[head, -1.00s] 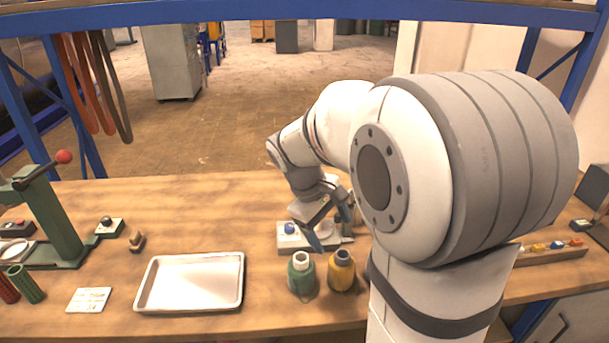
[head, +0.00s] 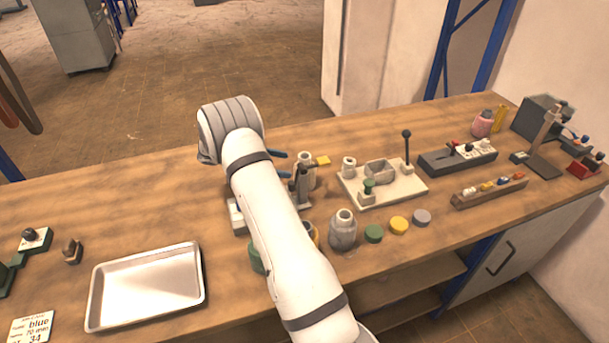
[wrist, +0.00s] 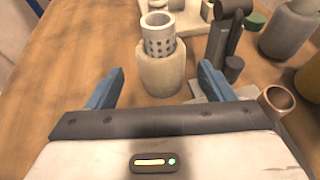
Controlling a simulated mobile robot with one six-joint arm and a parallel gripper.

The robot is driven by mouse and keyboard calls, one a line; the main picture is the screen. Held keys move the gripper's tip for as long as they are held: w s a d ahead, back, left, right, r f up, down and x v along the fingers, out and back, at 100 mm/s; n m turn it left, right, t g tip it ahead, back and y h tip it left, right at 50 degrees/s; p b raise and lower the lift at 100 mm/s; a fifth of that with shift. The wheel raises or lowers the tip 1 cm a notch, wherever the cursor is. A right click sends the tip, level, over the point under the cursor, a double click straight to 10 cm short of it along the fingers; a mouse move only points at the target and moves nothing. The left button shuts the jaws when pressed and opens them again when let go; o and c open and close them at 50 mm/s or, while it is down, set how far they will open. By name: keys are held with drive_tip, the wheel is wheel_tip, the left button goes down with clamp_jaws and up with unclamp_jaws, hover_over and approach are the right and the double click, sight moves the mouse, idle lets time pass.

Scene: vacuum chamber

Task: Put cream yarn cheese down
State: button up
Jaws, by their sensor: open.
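The cream yarn cheese (wrist: 162,76), wound on a pale perforated tube, stands upright on the wooden bench in the wrist view. It also shows in the head view (head: 308,172), just beyond my fingertips. My gripper (wrist: 161,70) is open, with one blue finger on each side of the cheese and a visible gap on both sides. In the head view my gripper (head: 286,164) reaches in low from the left. My arm hides part of the bench and the things behind it.
Dark upright posts (wrist: 225,40) on a pale base stand close right of the cheese. A cream board (head: 405,188) with a lever lies to the right.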

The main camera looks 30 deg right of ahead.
sight(298, 166)
drive_tip(key=x, duration=0.3)
drive_tip(key=shift+r+p, duration=0.15)
drive_tip(key=shift+p, duration=0.25)
drive_tip(key=p+x, duration=0.2)
drive_tip(key=x, duration=0.2)
drive_tip(key=shift+d, duration=0.2)
drive_tip(key=shift+s+d+f, duration=0.2)
drive_tip(key=shift+d+f, duration=0.1)
drive_tip(key=shift+d, duration=0.05)
drive_tip(key=shift+c, duration=0.3)
drive_tip(key=c, duration=0.9)
drive_tip(key=shift+o, duration=0.2)
drive_tip(key=shift+r, duration=0.2)
wheel_tip(298, 166, up, 18)
drive_tip(key=b, duration=0.3)
